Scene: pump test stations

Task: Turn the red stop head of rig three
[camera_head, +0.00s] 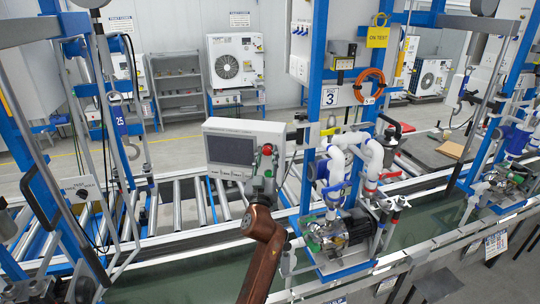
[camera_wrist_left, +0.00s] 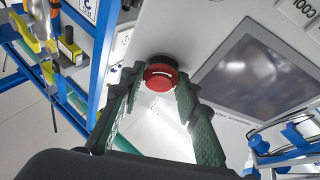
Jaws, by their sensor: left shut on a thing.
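The red stop head (camera_head: 267,149) sits on the right part of the front face of a pale control box (camera_head: 214,128) with a dark screen. In the left wrist view the red stop head (camera_wrist_left: 160,77) is a round knob on a dark collar. My left gripper (camera_head: 264,165) is in front of the box, at the end of a copper-coloured arm. In the left wrist view its green ribbed fingers (camera_wrist_left: 158,84) are on either side of the knob, shut on it. A sign with a 3 (camera_head: 330,97) hangs on the blue frame beside the box. My right gripper is not in view.
White pipes (camera_head: 366,150) and a pump (camera_head: 355,226) stand close to the right of my left arm. A roller conveyor (camera_head: 180,207) runs behind it. A blue post (camera_wrist_left: 92,50) is left of the gripper in the wrist view.

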